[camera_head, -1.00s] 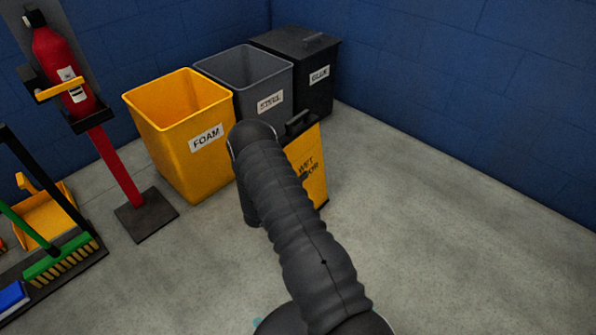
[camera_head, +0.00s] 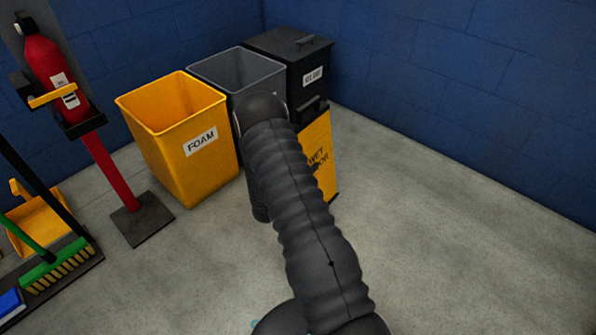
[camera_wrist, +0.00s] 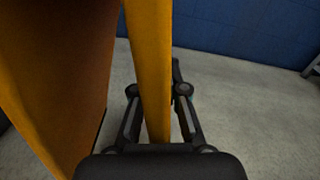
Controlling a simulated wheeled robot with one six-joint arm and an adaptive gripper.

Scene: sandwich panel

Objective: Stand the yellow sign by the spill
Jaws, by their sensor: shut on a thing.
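The yellow sign (camera_head: 322,160) with black "WET FLOOR" lettering appears just right of my arm in the head view, in front of the bins. It looks upright, and my arm covers its left part. In the wrist view, my gripper (camera_wrist: 158,92) is shut on the sign's narrow yellow part (camera_wrist: 150,60), with one finger on each side. A broad yellow-orange panel of the sign fills the left of that view. In the head view my arm hides most of the grip. I cannot make out a spill in either view.
A yellow FOAM bin (camera_head: 185,150), a grey bin (camera_head: 235,70) and a lidded black bin (camera_head: 290,62) stand along the blue wall. A fire extinguisher stand (camera_head: 110,170) and a green broom (camera_head: 55,265) are at left. The floor (camera_head: 460,240) at right is clear.

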